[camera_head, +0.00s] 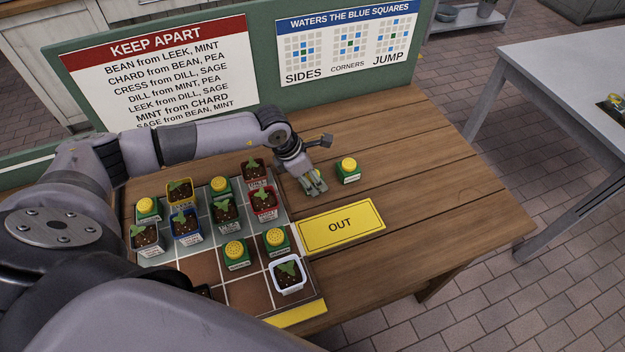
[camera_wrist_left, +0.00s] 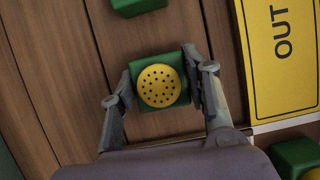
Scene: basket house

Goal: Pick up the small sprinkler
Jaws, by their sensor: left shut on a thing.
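My left gripper (camera_head: 314,188) is over the table, just above and left of the yellow OUT card. In the left wrist view its two fingers (camera_wrist_left: 163,92) are closed on the sides of a green sprinkler with a round, dotted yellow top (camera_wrist_left: 159,86). In the head view the gripper mostly hides this sprinkler. I cannot tell whether it touches the table. Another green sprinkler with a yellow top (camera_head: 348,171) stands on bare wood just right of the gripper. My right gripper is not in view.
The planting grid (camera_head: 250,292) holds several potted seedlings and more green sprinklers (camera_head: 276,240). The yellow OUT card (camera_head: 341,226) lies flat on the table (camera_head: 440,190). Signs (camera_head: 160,65) stand on a green board behind. The table's right side is clear.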

